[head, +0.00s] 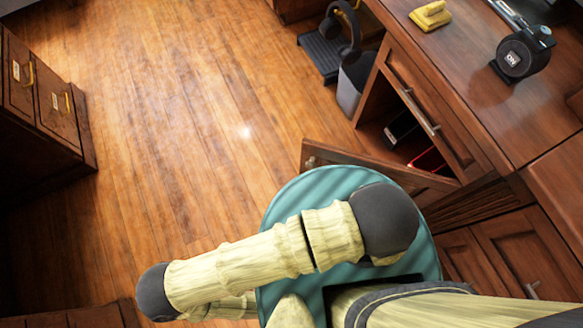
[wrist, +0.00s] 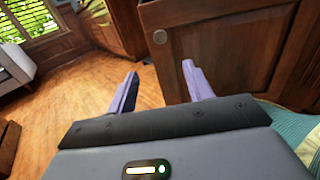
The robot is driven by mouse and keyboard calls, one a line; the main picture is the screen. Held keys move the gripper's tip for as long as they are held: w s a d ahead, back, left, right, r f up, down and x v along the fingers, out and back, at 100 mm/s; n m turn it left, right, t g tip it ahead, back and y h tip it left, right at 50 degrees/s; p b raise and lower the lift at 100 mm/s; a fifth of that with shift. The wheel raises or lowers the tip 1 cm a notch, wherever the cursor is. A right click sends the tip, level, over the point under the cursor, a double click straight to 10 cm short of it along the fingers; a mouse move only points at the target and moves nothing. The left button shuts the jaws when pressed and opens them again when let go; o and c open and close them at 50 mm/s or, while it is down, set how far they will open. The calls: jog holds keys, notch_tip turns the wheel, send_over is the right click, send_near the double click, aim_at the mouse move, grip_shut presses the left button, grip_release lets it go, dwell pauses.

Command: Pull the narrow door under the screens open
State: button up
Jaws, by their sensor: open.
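A narrow wooden door (head: 375,172) stands swung out from the desk cabinet in the head view, with the compartment behind it exposed. My gripper is hidden in the head view. No screens are in view.
A drawer (head: 430,110) with a bar handle sits above the open compartment. A grey bin (head: 350,90) stands beside the cabinet. The wooden floor (head: 200,100) is clear to the left, up to another drawer cabinet (head: 45,100).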

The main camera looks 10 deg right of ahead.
jog(key=shift+w+a+r+h, duration=0.1)
jog(key=shift+w+r+h, duration=0.1)
jog(key=shift+h, duration=0.1)
jog(key=c, duration=0.7)
jog(key=w+r+m+g+h, duration=0.2)
jog(key=m+g, duration=0.1)
jog(key=w+a+r+m+g+h, duration=0.1)
jog(key=w+r+m+g+h, duration=0.1)
jog(key=r+m+g, duration=0.1)
jog(key=w+r+m+g+h, duration=0.1)
jog(key=w+r+m+g, duration=0.1)
jog(key=m+g, duration=0.2)
jog(key=shift+a+r+g+h, duration=0.25)
jog(key=shift+r+g+h, duration=0.1)
jog(key=shift+g+h, duration=0.05)
grip_shut()
jog(key=w+d+r+m+g+y, duration=0.1)
jog(key=w+d+r+m+y, duration=0.5)
jog(key=r+m, duration=0.4)
jog(key=w+d+r+m+g+y, duration=0.2)
jog(key=w+d+r+m+y, duration=0.5)
jog(key=w+d+r+m, duration=0.2)
notch_tip(320, 180, up, 3)
jog(key=shift+w+r+m, duration=0.1)
jog(key=shift+w+m, duration=1)
jog(key=shift+m, duration=0.1)
jog(key=shift+d, duration=0.25)
